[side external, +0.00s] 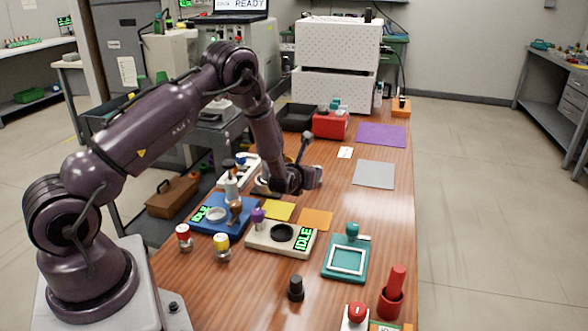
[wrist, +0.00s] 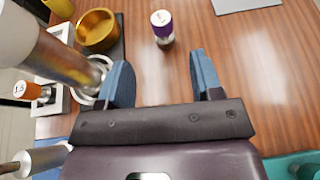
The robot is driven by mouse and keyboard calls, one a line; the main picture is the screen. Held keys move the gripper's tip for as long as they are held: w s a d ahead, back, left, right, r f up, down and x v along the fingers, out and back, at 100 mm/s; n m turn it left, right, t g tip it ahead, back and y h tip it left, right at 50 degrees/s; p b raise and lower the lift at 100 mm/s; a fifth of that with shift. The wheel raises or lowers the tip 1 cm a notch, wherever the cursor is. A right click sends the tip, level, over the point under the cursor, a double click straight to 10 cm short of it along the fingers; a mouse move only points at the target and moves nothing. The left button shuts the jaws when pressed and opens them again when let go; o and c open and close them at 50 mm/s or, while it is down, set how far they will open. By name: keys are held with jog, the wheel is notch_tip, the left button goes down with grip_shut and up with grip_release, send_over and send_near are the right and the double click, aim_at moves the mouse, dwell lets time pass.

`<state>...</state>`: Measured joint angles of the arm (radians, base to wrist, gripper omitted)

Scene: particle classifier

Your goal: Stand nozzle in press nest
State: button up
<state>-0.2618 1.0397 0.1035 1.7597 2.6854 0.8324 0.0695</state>
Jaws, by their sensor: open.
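A small cylinder with a purple band and a white top marked 1 (wrist: 162,27), probably the nozzle, stands upright on the wood table in the wrist view. My gripper (wrist: 160,60) is open, its two blue fingers apart with nothing between them. The cylinder stands just beyond the fingertips, roughly in line with the gap. In the side view my gripper (side external: 305,178) is low over the table; its fingertips and this cylinder cannot be made out. A white ring (wrist: 88,97) on a white-edged base lies left of the fingers, partly hidden; I cannot tell whether it is the press nest.
A large metallic cylinder (wrist: 55,50) is close on the left. A gold bowl (wrist: 97,31) and an orange-banded cylinder (wrist: 33,91) stand near it. Blue (side external: 238,222), beige (side external: 270,247) and teal (side external: 343,277) fixtures stand nearer the side camera. A flat grey sheet (side external: 375,174) lies right.

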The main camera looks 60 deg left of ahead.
jog(key=s+d+r+n+g+y, duration=0.1)
jog(key=s+r+n+g, duration=0.1)
jog(key=s+r+n, duration=0.4)
jog(key=s+d+r+n+g+y, duration=0.1)
jog(key=r+n+g, duration=0.1)
jog(key=r+n, duration=0.5)
jog(key=s+d+r+n+g+y, duration=0.1)
jog(key=s+r+n+g, duration=0.2)
jog(key=r, duration=0.6)
jog(key=s+d+r+n+h, duration=0.3)
jog(key=s+d+n, duration=0.3)
jog(key=s, duration=0.4)
jog(key=shift+s+d+r+n+h, duration=0.2)
jog(key=shift+d+r+n+h, duration=0.1)
jog(key=shift+d+r+h, duration=0.15)
jog(key=shift+o, duration=0.4)
jog(key=s+d+n+t+h, duration=0.1)
jog(key=s+d+n+h, duration=0.1)
jog(key=s+d+h, duration=0.2)
jog(key=s+d+n+t+h, duration=0.1)
jog(key=s+d+n+h, duration=0.2)
jog(key=d, duration=0.7)
jog(key=shift+s+r+h, duration=0.45)
jog(key=shift+s+h, duration=0.1)
jog(key=shift+s, duration=0.7)
